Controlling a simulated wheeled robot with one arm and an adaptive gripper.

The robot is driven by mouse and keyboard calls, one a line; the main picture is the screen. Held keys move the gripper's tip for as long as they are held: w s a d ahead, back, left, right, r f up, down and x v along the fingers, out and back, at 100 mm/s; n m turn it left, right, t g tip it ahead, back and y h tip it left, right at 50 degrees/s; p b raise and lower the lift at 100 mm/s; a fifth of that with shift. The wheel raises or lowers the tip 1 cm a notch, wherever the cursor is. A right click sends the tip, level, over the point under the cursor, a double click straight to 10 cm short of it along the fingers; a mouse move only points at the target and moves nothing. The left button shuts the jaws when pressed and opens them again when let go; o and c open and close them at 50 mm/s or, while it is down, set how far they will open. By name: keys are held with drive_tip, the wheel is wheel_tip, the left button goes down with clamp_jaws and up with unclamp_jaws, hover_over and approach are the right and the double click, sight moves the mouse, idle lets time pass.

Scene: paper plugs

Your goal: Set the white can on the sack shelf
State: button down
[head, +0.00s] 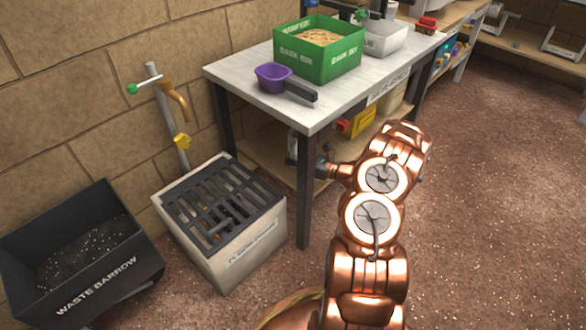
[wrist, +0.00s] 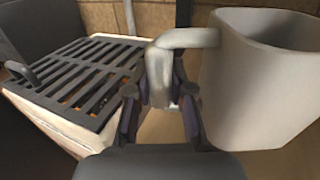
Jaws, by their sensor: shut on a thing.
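In the wrist view, the white can (wrist: 258,85) is large at the right, with its open top up and a thick bent handle toward the left. My gripper (wrist: 160,98) is shut on the downward part of that handle. In the head view, my gripper (head: 293,147) is partly visible under the bench top, beside the lower wooden shelf (head: 262,150). I cannot make out the can in that view. The shelf carries no readable name, so I cannot tell if it is the sack shelf. A tan surface shows below the can in the wrist view.
A slatted drain box (head: 225,215) stands left of the bench; a black waste barrow (head: 80,260) is farther left. The bench top (head: 235,75) holds a green bin (head: 318,50) and purple scoop (head: 275,78). A dark bench leg (head: 304,190) stands close to my gripper.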

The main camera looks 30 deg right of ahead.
drive_tip(key=shift+w+a+f+b, duration=0.15)
drive_tip(key=shift+f+b, duration=0.65)
drive_tip(key=shift+f, duration=0.95)
drive_tip(key=shift+f, duration=0.15)
drive_tip(key=c, duration=1)
unclamp_jaws()
drive_tip(key=shift+c, duration=0.2)
drive_tip(key=shift+r, duration=0.25)
drive_tip(key=p+v, duration=0.4)
drive_tip(key=v, duration=0.8)
drive_tip(key=shift+f, duration=0.1)
